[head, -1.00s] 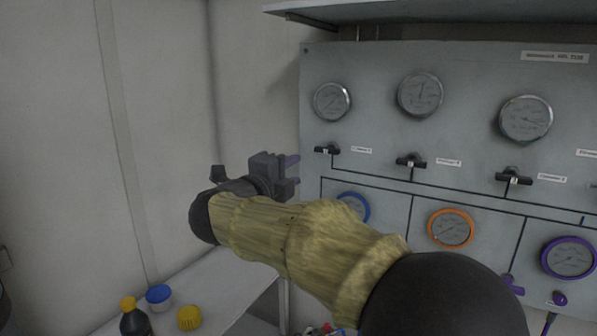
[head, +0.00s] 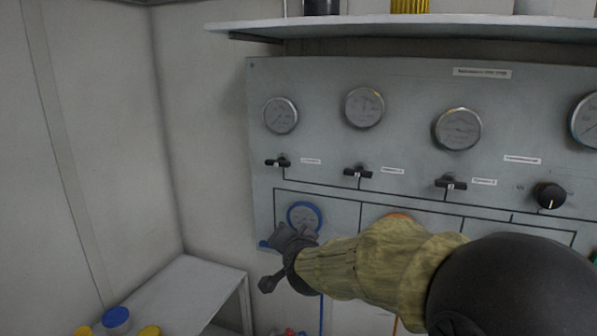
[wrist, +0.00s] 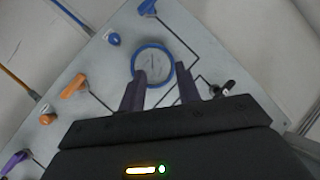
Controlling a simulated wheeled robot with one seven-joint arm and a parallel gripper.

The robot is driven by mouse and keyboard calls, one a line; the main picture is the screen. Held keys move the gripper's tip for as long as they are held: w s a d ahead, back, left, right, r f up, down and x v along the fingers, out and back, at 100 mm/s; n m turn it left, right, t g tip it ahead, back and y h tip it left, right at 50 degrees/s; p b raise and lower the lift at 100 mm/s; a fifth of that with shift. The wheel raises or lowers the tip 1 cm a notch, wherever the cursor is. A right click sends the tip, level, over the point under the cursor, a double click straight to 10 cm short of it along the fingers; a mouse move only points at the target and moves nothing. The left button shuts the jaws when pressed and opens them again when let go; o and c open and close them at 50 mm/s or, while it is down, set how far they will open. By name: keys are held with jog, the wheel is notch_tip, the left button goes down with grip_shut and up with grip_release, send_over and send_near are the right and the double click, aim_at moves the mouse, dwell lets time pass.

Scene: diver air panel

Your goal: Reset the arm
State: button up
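My gripper (head: 288,240) is in front of the lower left part of the grey air panel (head: 330,85), near the blue-ringed gauge (head: 304,206). Part of that gauge is hidden behind it in the head view. In the wrist view, the two dark purple fingers of my gripper (wrist: 163,86) are apart with nothing between them. The blue-ringed gauge (wrist: 153,64) shows just beyond the fingertips. My arm, in a yellowish sleeve, comes in from the lower right and covers much of the orange-ringed gauge (head: 398,216).
Black valve handles (head: 358,172) and upper gauges (head: 364,107) line the panel. Blue (wrist: 147,7) and orange (wrist: 73,86) levers show in the wrist view. A shelf (head: 400,28) juts out above. A white table (head: 185,290) with blue and yellow lids stands lower left.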

jog(key=s+d+f+n+g+p, duration=0.1)
jog(key=s+d+f+n+g, duration=0.1)
jog(key=s+d+f, duration=0.3)
jog(key=s+d+f+n+g+h+p, duration=0.1)
jog(key=s+d+f+g, duration=0.4)
jog(key=s, duration=0.5)
jog(key=s+d+f+n+g+h+p, duration=0.1)
jog(key=s+d+f+n+g, duration=0.1)
jog(key=s+d+f+g, duration=0.2)
jog(key=s+d+f, duration=0.2)
jog(key=s, duration=0.2)
jog(key=shift+s+d+n, duration=0.3)
jog(key=shift+d+n, duration=0.1)
